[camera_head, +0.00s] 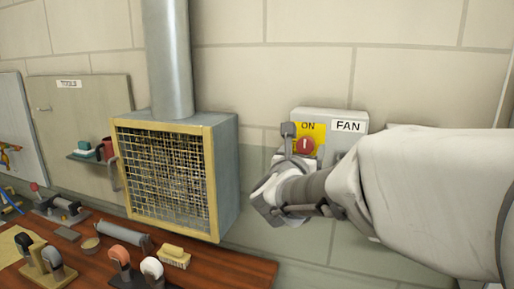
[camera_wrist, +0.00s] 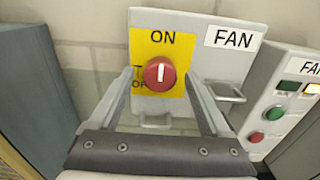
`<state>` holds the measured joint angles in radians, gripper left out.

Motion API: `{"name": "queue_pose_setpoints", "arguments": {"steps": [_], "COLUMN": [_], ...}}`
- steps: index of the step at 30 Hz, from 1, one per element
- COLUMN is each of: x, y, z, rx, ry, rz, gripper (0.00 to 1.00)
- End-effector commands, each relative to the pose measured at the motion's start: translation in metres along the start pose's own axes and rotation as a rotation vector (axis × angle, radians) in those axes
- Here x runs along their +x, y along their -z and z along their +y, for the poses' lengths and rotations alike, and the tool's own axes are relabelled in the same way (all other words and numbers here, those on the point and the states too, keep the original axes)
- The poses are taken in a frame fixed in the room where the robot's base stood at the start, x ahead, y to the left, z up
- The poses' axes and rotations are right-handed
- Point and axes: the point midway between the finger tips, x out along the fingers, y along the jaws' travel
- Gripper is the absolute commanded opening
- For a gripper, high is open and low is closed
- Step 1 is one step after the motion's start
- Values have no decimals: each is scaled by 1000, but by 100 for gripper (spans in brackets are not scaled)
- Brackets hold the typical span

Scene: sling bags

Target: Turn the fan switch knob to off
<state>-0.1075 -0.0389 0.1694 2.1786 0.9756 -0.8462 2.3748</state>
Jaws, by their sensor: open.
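The fan switch knob (camera_wrist: 159,74) is round and red with a white mark, on a yellow plate of a grey box (camera_wrist: 200,60) labelled FAN. The mark points straight up, toward the word ON; the word OFF lower left is partly covered. The knob also shows in the head view (camera_head: 305,146). My gripper (camera_wrist: 160,88) is open, with one finger on each side of the knob in the wrist view. In the head view my gripper (camera_head: 287,156) is in front of the box's lower left. I cannot tell whether the fingers touch the knob.
A second panel (camera_wrist: 287,100) with green and red buttons stands to the right. A handle (camera_wrist: 226,92) sticks out beside the knob. Left are a caged fan unit (camera_head: 172,175) with a duct (camera_head: 168,60), and a wooden bench (camera_head: 235,272) with several tools.

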Motion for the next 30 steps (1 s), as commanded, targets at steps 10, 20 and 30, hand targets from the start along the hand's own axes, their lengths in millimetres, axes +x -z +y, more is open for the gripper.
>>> {"name": "queue_pose_setpoints", "arguments": {"steps": [10,20,30], "x": [0,-1,-1], "y": [0,0,2], "z": [0,0,0], "rx": [0,-1,-104], "ry": [0,0,0], "rz": [0,0,-1], "gripper": [36,0,0]}}
